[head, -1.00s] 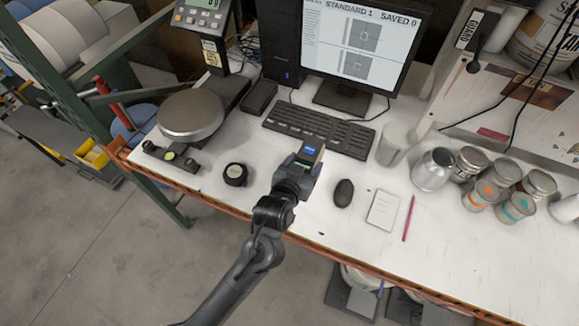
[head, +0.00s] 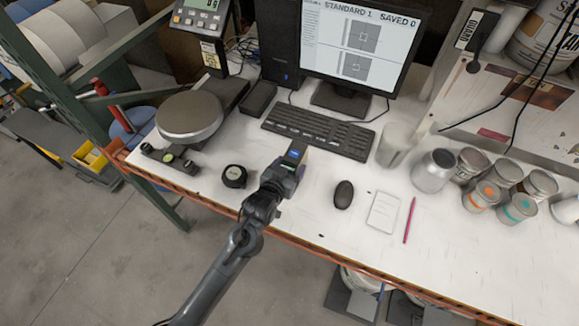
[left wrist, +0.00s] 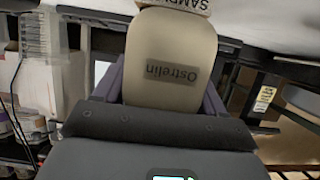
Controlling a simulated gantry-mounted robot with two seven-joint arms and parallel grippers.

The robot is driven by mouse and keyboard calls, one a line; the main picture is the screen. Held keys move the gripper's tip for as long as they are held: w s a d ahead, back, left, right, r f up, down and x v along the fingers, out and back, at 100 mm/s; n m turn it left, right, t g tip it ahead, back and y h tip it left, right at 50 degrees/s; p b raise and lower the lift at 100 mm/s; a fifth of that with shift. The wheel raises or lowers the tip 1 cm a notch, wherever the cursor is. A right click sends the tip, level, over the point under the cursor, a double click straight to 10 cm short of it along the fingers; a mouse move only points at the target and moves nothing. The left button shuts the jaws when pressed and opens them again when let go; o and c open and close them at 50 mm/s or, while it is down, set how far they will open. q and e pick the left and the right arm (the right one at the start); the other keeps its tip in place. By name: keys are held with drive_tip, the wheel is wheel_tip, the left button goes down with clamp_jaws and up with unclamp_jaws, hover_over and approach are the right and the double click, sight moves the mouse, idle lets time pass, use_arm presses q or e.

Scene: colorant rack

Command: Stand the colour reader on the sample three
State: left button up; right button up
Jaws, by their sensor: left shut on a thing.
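The colour reader (head: 297,152) is a small block with a blue label, held at the tip of my left gripper (head: 286,167) over the table in the head view. In the left wrist view my left gripper (left wrist: 161,90) is shut on its beige body (left wrist: 172,55), which reads "Ostrelin". A pale piece with "SAMP…" lettering (left wrist: 190,5) shows at the top edge, partly cut off. I cannot pick out sample three for certain. My right gripper is not in view.
A black round puck (head: 234,176) lies left of my gripper. A mouse (head: 343,194), notepad (head: 383,211) and pink pen (head: 409,220) lie to the right. The keyboard (head: 318,132) is behind, and several cans (head: 482,196) stand at the right.

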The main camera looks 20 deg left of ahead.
use_arm(q)
drive_tip(key=shift+r, duration=0.1)
drive_tip(key=o, duration=1.2)
drive_tip(key=shift+f, duration=0.25)
drive_tip(key=shift+c, duration=0.2)
drive_tip(key=o, duration=0.4)
drive_tip(key=shift+o, duration=0.2)
drive_tip(key=shift+r, duration=0.2)
